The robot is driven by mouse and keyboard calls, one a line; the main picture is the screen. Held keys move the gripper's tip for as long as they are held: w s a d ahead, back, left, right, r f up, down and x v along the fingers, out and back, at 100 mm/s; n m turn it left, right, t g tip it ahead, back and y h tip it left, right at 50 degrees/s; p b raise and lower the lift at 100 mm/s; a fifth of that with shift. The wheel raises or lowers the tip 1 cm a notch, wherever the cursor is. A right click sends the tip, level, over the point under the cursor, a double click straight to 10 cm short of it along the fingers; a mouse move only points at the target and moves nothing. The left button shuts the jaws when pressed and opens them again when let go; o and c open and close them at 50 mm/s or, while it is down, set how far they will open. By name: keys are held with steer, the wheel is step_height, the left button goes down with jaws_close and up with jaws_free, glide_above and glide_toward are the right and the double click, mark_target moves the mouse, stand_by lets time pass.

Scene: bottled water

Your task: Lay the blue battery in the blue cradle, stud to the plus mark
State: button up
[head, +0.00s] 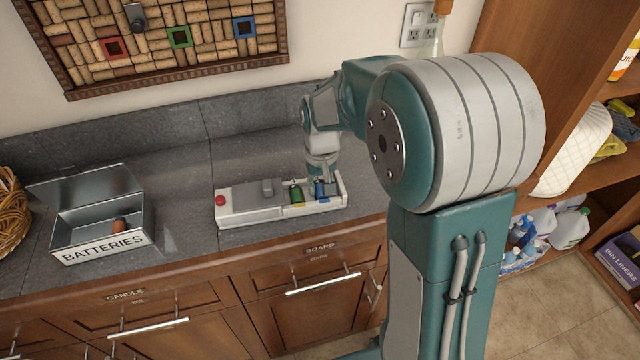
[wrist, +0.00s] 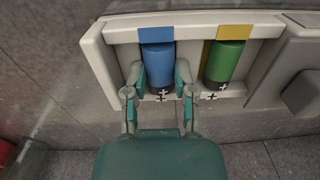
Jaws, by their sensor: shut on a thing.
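The blue battery (wrist: 159,64) lies in the cradle with the blue strip (wrist: 155,34), at the left end of the white holder (wrist: 105,60) in the wrist view. Its dark end points to the near wall, by white plus marks (wrist: 162,97); I cannot make out the stud. My gripper (wrist: 159,78) is shut on the battery's near part, one finger on each side. In the head view my gripper (head: 320,182) is over the holder's right end (head: 341,187) and partly hides the blue battery (head: 319,189).
A green battery (wrist: 225,62) lies in the neighbouring cradle, with a yellow strip. The BATTERIES box (head: 95,246) stands open at the left of the counter with a reddish battery (head: 119,225) inside. The counter between box and holder (head: 180,200) is clear.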

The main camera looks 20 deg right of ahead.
mark_target(320, 186)
steer(key=o, duration=1)
step_height(320, 186, up, 12)
steer(key=shift+w+f, duration=0.1)
steer(key=s+t, duration=0.2)
steer(key=s, duration=0.5)
steer(key=s+r+t, duration=0.1)
steer(key=s, duration=0.6)
steer(key=s+r+t, duration=0.1)
steer(key=s+t, duration=0.1)
steer(key=s, duration=0.5)
steer(key=shift+r+n+t, duration=0.2)
steer(key=shift+n+t, duration=0.1)
steer(key=shift+n, duration=0.1)
